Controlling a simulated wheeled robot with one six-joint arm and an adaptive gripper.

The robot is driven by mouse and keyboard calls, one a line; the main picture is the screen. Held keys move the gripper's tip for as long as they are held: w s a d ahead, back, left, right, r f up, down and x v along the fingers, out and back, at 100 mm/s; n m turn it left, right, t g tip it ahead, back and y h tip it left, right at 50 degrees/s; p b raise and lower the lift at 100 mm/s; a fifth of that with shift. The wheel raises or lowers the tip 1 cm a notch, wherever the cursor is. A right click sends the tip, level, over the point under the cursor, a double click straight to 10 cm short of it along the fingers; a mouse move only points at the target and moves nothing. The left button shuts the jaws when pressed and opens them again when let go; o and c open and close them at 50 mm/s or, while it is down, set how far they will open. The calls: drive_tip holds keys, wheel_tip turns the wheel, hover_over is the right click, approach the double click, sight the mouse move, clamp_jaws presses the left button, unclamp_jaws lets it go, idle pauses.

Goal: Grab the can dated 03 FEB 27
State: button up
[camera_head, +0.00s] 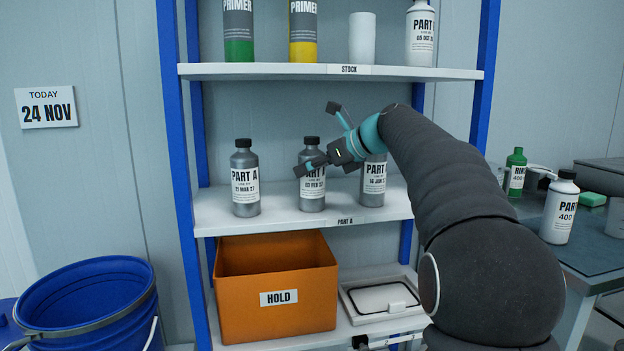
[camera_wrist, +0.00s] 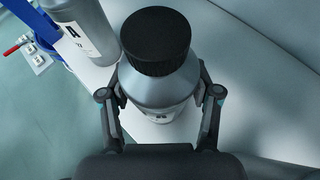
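The can dated 03 FEB 27 (camera_head: 312,192) is a grey bottle with a black cap, upright in the middle of the PART A shelf. My gripper (camera_head: 319,139) reaches in from the right, with one finger crossing in front of this can's label top and the other higher up, behind its right side. In the wrist view a black-capped can (camera_wrist: 157,82), apparently the same one, stands between the two fingers (camera_wrist: 161,94). The fingers are open, with small gaps visible beside the can.
A can dated 11 MAR 27 (camera_head: 245,180) stands to the left; one marked 16 JAN (camera_head: 373,184) stands close right, partly behind my gripper. Primer cans (camera_head: 303,30) sit on the STOCK shelf (camera_head: 260,71) above. An orange HOLD bin (camera_head: 250,321) is below.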

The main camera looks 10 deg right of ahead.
drive_tip(key=shift+c, duration=1.3)
drive_tip(key=shift+r, duration=0.15)
